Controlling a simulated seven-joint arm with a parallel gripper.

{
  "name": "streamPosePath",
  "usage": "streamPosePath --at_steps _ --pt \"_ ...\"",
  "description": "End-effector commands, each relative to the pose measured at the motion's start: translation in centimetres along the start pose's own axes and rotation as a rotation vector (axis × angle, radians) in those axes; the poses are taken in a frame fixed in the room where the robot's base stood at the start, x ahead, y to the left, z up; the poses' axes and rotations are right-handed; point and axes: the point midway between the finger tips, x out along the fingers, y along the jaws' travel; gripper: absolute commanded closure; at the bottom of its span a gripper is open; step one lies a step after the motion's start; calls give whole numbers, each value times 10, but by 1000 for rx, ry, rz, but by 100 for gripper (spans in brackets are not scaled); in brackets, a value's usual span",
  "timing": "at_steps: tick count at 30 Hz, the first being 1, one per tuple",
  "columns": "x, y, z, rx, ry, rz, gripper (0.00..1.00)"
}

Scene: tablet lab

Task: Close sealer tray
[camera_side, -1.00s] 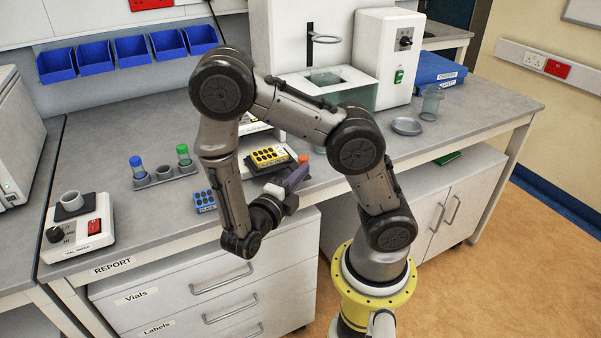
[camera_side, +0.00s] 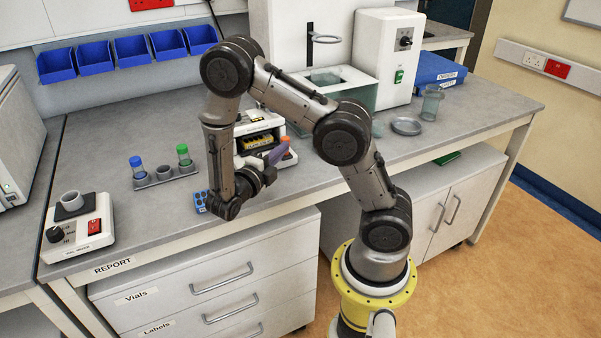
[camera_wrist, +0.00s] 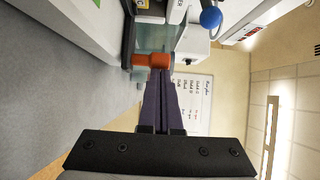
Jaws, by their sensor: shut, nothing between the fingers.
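The white sealer (camera_side: 262,121) stands on the bench behind my arm, partly hidden by it. Its tray (camera_side: 262,151) carries a yellow pack (camera_side: 257,142) and sits under the sealer's upper part; I cannot tell whether it is fully in. An orange knob (camera_side: 285,147) is at the tray's front right; it also shows in the wrist view (camera_wrist: 151,61). My gripper (camera_side: 283,151) has purple fingers, shut and empty. In the wrist view the fingertips (camera_wrist: 160,71) are at the orange knob, seemingly touching it.
A blue pack (camera_side: 200,199) lies on the bench by my wrist, partly hidden. A vial rack (camera_side: 166,173) and a vial mixer (camera_side: 78,226) stand to the left. A water bath (camera_side: 345,88) is behind. A blue-balled lever (camera_wrist: 210,17) shows in the wrist view.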

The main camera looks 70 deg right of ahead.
Motion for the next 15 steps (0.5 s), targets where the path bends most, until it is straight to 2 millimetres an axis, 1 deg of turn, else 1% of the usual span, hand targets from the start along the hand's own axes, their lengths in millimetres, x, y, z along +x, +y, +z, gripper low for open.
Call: streamPosePath --at_steps 3,5,15 --pt "8 0 11 1 2 -1 100" --pt "10 -1 13 0 0 -2 100" --pt "11 -1 15 2 -1 -2 100"
